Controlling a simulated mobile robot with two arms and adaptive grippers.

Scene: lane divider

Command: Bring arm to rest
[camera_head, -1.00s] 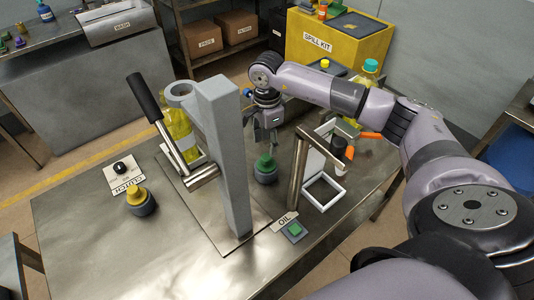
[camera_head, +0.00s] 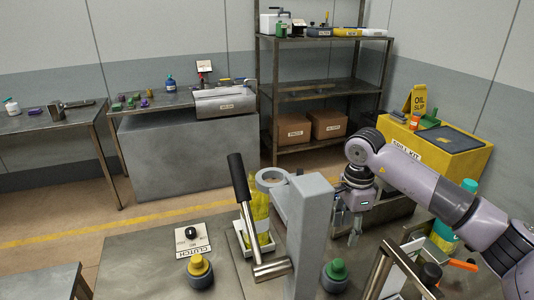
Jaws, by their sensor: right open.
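My right arm (camera_head: 435,190) comes in from the right edge, bent at the elbow, and its gripper (camera_head: 353,236) points down. The gripper is open, with nothing seen between its fingers. It hangs just right of the grey press column (camera_head: 308,235), above and slightly right of the green-topped knob (camera_head: 336,272), apart from it. My left gripper is out of view.
The metal table (camera_head: 140,265) bears a black-handled lever (camera_head: 240,185), a yellow-topped knob (camera_head: 199,270), a CLUTCH label (camera_head: 194,240) and a yellow bottle (camera_head: 258,215). A metal frame (camera_head: 380,270) stands close right of the gripper. A yellow spill kit box (camera_head: 440,155) is behind the arm.

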